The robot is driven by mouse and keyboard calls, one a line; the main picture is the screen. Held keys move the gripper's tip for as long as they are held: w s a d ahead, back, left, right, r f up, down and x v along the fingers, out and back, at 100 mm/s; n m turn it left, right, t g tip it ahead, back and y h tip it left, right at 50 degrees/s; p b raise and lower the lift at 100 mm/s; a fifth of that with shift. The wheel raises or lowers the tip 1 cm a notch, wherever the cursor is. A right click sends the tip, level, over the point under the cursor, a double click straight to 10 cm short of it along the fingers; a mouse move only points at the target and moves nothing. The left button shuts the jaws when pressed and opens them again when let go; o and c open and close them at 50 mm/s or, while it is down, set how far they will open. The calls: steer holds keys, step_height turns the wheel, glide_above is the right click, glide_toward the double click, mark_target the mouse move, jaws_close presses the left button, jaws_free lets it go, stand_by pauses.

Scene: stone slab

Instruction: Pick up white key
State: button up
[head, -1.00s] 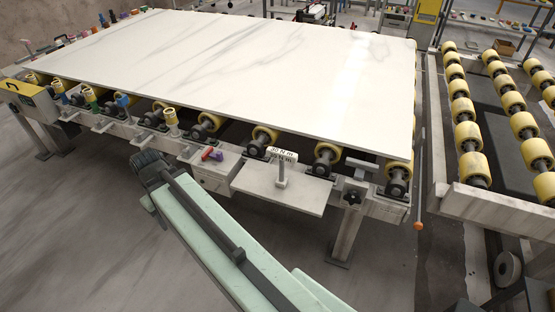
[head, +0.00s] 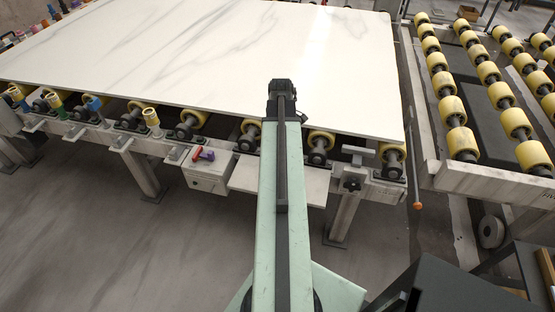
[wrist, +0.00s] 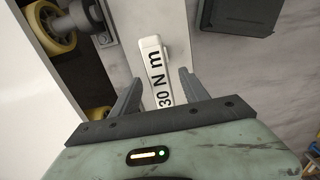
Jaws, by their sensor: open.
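The white key (wrist: 152,52), marked "30 N m" in black, shows in the wrist view. Its lettered bar lies between the two fingers of my gripper (wrist: 158,82), which are spread apart with visible gaps on both sides. The lower end of the bar runs behind my wrist housing. In the head view my arm hides the key, and I cannot make out the fingers there.
A large white marble slab (head: 200,55) lies on yellow rollers behind the pale shelf (head: 245,178). A red and blue item (head: 203,155) sits on a box left of the shelf. Another roller rack (head: 482,170) stands at the right.

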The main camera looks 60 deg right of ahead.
step_height(320, 180, down, 8)
steer(key=b, duration=0.7)
steer(key=shift+r, duration=0.3)
jaws_close()
stand_by(0.8)
